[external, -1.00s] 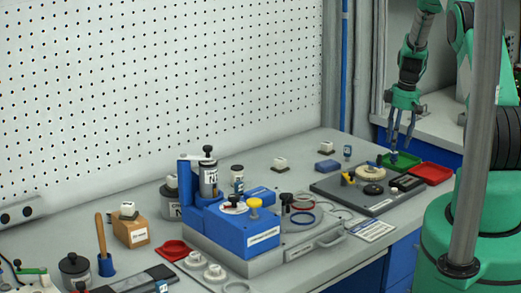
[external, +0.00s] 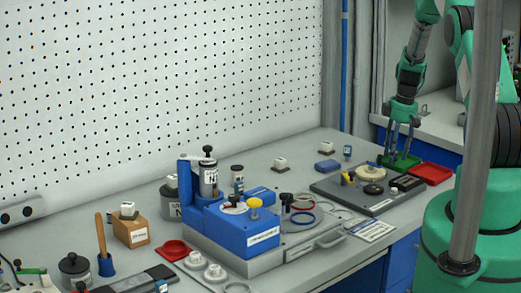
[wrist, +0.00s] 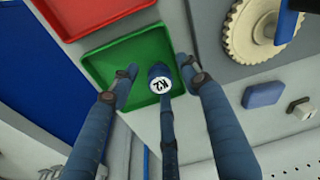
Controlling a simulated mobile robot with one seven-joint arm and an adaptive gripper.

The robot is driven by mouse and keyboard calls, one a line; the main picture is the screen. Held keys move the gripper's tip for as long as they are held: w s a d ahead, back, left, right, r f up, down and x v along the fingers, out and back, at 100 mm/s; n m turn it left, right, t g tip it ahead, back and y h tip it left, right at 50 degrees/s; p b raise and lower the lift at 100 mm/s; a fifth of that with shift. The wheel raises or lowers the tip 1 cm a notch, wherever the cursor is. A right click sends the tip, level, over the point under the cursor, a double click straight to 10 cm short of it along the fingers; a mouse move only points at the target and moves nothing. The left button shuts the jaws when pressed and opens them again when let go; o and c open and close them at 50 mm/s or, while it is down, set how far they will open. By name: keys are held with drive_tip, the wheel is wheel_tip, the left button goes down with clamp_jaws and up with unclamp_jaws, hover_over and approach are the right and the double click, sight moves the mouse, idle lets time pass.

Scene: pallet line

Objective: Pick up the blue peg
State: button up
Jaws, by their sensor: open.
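The blue peg (wrist: 158,71), with a round white label marked in black, is in the wrist view at the near edge of the green tray (wrist: 108,66). My gripper (wrist: 157,80) is open, with its fingers spread around the peg. One finger is left of it, one right, and a third below it in the picture. I cannot tell whether any finger touches it. In the external view my gripper (external: 399,153) points down with its fingertips low over the green tray (external: 411,162). The peg is not clear there among the fingers.
A red tray (external: 432,173) adjoins the green one. A dark plate (external: 335,188) with a cream gear (external: 369,168) lies to the left. A blue block (external: 327,165) and a small blue-and-white item (external: 348,152) stand behind it.

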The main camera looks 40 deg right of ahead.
clamp_jaws()
drive_tip(key=shift+r, duration=0.15)
wheel_tip(320, 180, up, 10)
drive_tip(key=shift+b, duration=0.35)
idle(0.5)
idle(0.4)
